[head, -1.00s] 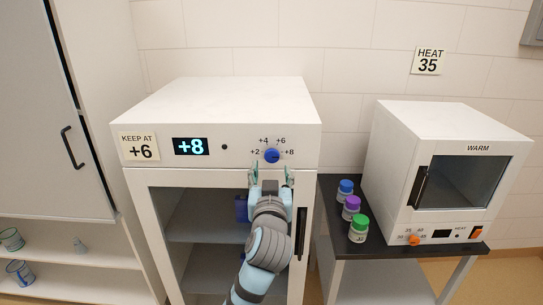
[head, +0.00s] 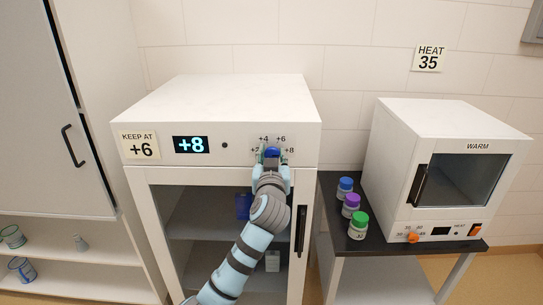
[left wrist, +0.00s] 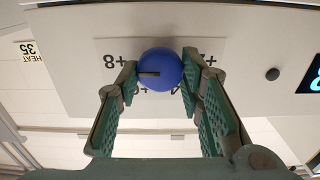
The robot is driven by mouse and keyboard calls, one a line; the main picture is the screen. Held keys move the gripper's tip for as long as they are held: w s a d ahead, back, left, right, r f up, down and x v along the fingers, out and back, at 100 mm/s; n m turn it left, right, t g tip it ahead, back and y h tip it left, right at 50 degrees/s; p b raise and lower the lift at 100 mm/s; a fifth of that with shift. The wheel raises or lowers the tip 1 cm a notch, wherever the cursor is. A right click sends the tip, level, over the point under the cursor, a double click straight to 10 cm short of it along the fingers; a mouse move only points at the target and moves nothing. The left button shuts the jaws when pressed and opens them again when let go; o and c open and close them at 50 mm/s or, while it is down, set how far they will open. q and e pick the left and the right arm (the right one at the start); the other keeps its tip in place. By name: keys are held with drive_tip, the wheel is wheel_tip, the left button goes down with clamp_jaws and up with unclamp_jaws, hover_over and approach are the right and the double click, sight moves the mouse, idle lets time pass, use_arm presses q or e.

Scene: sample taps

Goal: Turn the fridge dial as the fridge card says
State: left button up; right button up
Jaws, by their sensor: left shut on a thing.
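The fridge (head: 220,100) has a card (head: 140,146) reading "KEEP AT +6" and a display (head: 191,145) showing +8. Its blue dial (head: 272,152) sits on the front panel among the marks +2, +4, +6 and +8, and is partly covered by my gripper in the head view. My left gripper (head: 272,157) is at the dial with a finger on each side. In the left wrist view the dial (left wrist: 160,70) is between the green fingers, and its dark pointer line points left, toward the +8 side. My right gripper is not in view.
A warmer (head: 450,165) stands at right on a dark-topped table (head: 340,240), with blue, purple and green capped jars (head: 351,205) beside it. A wall card (head: 428,58) reads "HEAT 35". A cabinet (head: 50,110) stands at left. The fridge door handle (head: 301,231) is right of my arm.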

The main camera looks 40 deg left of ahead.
use_arm(q)
drive_tip(key=n+b, duration=0.1)
drive_tip(key=n, duration=0.1)
drive_tip(key=n+b, duration=0.4)
drive_tip(key=shift+f, duration=0.25)
drive_tip(key=n+b, duration=0.3)
drive_tip(key=n, duration=0.1)
drive_tip(key=shift+s+a, duration=0.1)
drive_tip(key=shift+n+b, duration=0.55)
drive_tip(key=shift+n, duration=0.35)
drive_tip(key=shift+r, duration=0.1)
drive_tip(key=o, duration=1.1)
drive_tip(key=shift+o, duration=0.2)
drive_tip(key=shift+s, duration=0.1)
